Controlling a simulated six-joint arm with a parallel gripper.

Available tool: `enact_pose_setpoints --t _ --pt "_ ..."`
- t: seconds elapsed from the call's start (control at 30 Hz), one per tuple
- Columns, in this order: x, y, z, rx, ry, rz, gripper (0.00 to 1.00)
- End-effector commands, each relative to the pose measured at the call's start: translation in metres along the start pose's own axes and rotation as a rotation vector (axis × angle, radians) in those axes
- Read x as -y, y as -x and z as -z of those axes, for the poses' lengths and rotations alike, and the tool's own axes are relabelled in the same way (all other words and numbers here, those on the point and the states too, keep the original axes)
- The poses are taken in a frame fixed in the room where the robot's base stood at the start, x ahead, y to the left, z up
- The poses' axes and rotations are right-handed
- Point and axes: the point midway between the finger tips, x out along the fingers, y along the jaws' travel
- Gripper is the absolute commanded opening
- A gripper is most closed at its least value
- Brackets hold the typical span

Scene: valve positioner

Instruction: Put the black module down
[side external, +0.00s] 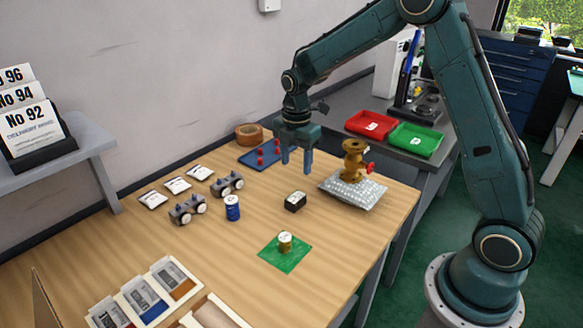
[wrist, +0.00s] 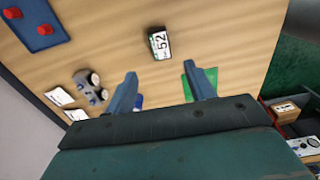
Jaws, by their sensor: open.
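The black module (side external: 295,202) sits on the wooden table with its pale label facing up. In the wrist view the black module (wrist: 160,43) shows the number 52 and lies beyond the fingertips, apart from them. My gripper (side external: 297,170) is open and empty above the table, behind the module in the side view. In the wrist view the two fingers of my gripper (wrist: 159,70) stand wide apart with bare table between them.
A brass valve (side external: 354,162) stands on a bubble-wrap pad (side external: 365,196) to the right. A green mat (side external: 272,257) holds a small brass part in front. A blue can (side external: 232,208), grey wheeled units (side external: 187,211) and a blue tray (side external: 245,158) stand left. Table around the module is clear.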

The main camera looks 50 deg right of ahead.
Motion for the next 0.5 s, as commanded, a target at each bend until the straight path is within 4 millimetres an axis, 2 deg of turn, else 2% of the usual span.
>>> enact_pose_setpoints --t 0.27,0.5 --pt "0.005 0.011 0.002 0.001 -0.037 -0.013 0.54" --pt "0.026 0.050 0.011 0.001 -0.194 -0.066 0.54"
